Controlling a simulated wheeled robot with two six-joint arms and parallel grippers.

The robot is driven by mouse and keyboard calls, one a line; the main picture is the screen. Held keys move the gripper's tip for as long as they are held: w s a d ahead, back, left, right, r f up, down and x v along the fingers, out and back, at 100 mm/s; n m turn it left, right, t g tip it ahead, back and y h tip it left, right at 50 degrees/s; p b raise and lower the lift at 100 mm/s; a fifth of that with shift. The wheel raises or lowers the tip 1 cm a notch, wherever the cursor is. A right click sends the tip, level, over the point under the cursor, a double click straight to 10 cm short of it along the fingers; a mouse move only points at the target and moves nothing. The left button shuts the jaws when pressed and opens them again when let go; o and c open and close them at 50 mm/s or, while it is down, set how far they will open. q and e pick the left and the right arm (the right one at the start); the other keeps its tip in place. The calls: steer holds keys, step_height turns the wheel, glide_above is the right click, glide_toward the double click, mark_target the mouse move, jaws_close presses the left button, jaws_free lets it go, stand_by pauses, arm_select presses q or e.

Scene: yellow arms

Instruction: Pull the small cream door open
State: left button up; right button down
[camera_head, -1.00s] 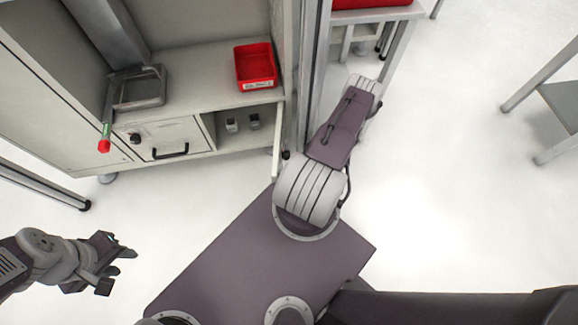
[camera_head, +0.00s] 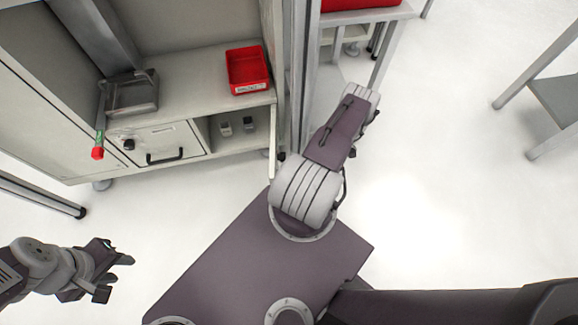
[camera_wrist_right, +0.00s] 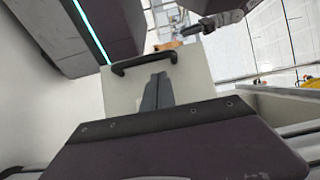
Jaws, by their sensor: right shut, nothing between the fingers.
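The small cream door (camera_head: 272,148) stands swung out from the right end of the cabinet's lower compartment, seen nearly edge-on in the head view. In the right wrist view the cream door (camera_wrist_right: 120,92) shows its face, with a black bar handle (camera_wrist_right: 143,62) near its top edge. My right gripper (camera_wrist_right: 158,80) is shut and empty, its fingers in front of the door face just below the handle; I cannot tell whether they touch it. It is hidden in the head view. My left gripper (camera_head: 122,268) hangs over the floor at lower left, away from the door; its jaw opening is unclear.
The cabinet has another closed cream front (camera_head: 160,142) with a black handle, beside the open compartment (camera_head: 236,128) holding small grey items. A red bin (camera_head: 247,70) and a grey frame-like device (camera_head: 132,95) sit on top. Open floor (camera_head: 430,190) lies to the right.

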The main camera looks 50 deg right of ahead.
steer(key=b+v, duration=0.4)
steer(key=b, duration=0.2)
steer(key=shift+d, duration=0.25)
steer(key=shift+s, duration=0.15)
